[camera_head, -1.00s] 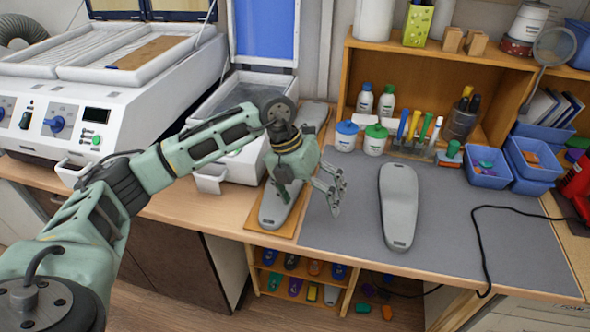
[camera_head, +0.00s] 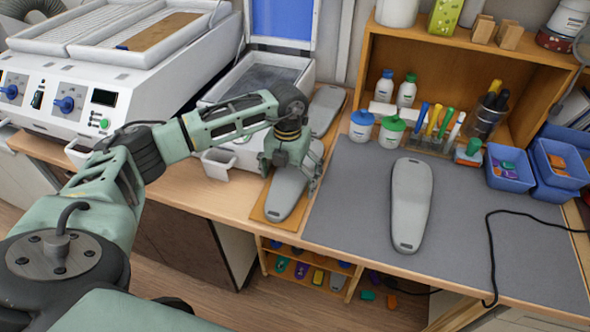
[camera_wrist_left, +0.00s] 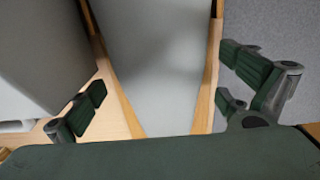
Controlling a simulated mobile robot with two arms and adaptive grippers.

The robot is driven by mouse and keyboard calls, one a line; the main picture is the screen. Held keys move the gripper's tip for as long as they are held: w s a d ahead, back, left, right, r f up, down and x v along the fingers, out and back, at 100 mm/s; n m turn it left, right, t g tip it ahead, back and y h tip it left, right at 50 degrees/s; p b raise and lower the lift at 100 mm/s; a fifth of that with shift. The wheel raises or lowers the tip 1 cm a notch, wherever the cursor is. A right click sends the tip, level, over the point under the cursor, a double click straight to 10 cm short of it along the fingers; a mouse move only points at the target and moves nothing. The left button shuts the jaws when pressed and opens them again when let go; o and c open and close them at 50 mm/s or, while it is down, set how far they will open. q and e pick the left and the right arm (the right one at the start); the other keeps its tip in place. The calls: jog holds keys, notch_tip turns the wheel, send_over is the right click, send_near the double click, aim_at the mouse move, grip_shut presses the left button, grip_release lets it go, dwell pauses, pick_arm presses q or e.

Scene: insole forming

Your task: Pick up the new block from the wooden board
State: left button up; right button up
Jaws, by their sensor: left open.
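The grey, sole-shaped block (camera_head: 284,198) lies lengthwise on the wooden board (camera_head: 259,213), left of the grey mat. Its far part is hidden behind my left gripper (camera_head: 291,174) in the head view. The gripper is open over the block and points down, with nothing held. In the left wrist view the block (camera_wrist_left: 158,60) runs between the spread fingers of the gripper (camera_wrist_left: 163,85), with strips of the board (camera_wrist_left: 207,85) showing beside it. I cannot tell whether the fingers touch it. My right gripper is not in view.
A second grey block (camera_head: 411,205) lies on the mat (camera_head: 350,220). Another grey block (camera_head: 327,108) lies behind my gripper. The white machine (camera_head: 240,155) with a raised lid stands close on the left. Bottles, tools and blue bins (camera_head: 510,170) line the back right.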

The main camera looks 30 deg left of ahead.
pick_arm(q)
jog(key=c, duration=1.5)
jog(key=shift+r, duration=0.1)
jog(key=shift+c, duration=0.9)
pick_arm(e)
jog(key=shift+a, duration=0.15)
